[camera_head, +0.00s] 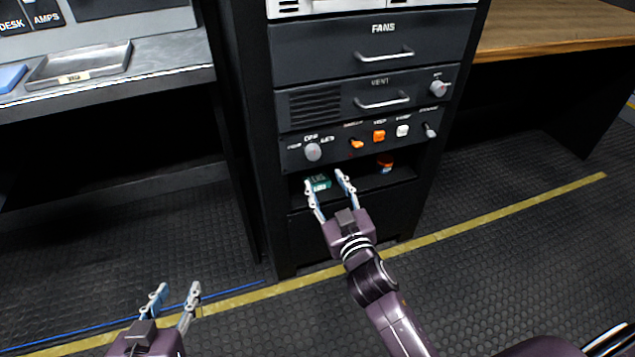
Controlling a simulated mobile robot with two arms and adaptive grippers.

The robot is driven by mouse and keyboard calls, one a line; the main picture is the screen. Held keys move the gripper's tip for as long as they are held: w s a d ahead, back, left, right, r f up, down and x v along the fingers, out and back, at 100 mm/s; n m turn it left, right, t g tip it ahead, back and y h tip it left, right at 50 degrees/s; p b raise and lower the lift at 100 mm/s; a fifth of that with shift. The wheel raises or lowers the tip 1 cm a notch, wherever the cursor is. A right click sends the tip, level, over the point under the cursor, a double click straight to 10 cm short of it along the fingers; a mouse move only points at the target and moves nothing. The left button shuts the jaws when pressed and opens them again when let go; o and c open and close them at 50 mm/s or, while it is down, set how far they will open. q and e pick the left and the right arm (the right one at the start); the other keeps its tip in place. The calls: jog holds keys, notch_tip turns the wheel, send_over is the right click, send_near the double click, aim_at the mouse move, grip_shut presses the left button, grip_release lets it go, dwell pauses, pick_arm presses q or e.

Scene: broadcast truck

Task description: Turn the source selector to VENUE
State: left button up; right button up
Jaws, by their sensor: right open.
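A round grey knob (313,151) with small labels around it sits at the left of the control panel (350,167) in the black rack. It looks like the source selector, but the labels and its setting are too small to read surely. My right gripper (325,180) is open in front of the open shelf, just below the knob and apart from it. A green box (319,184) in the shelf shows between its fingers; no grip on it is visible. My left gripper (175,292) is open and empty at lower left, over the floor, away from the rack.
The panel also has an orange switch (356,144), an orange button (379,136), a white button (403,131) and a grey lever (429,130). Another knob (438,88) is on the VENT drawer (335,98). An orange item (385,163) stands in the shelf. Desks flank the rack.

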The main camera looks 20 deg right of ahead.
aim_at(315, 156)
jog(key=w, duration=0.2)
jog(key=w+b, duration=0.1)
jog(key=w, duration=0.1)
jog(key=w+r, duration=0.1)
jog(key=w, duration=0.2)
jog(key=shift+d, duration=0.1)
jog(key=shift+w, duration=0.4)
pick_arm(q)
notch_tip(315, 156, up, 8)
jog(key=w+d+t+h, duration=0.1)
jog(key=w+t, duration=0.1)
jog(key=t, duration=0.2)
jog(key=shift+w+d+r, duration=0.15)
jog(key=shift+w+d, duration=0.2)
pick_arm(e)
jog(key=shift+c, duration=0.7)
jog(key=c, duration=1)
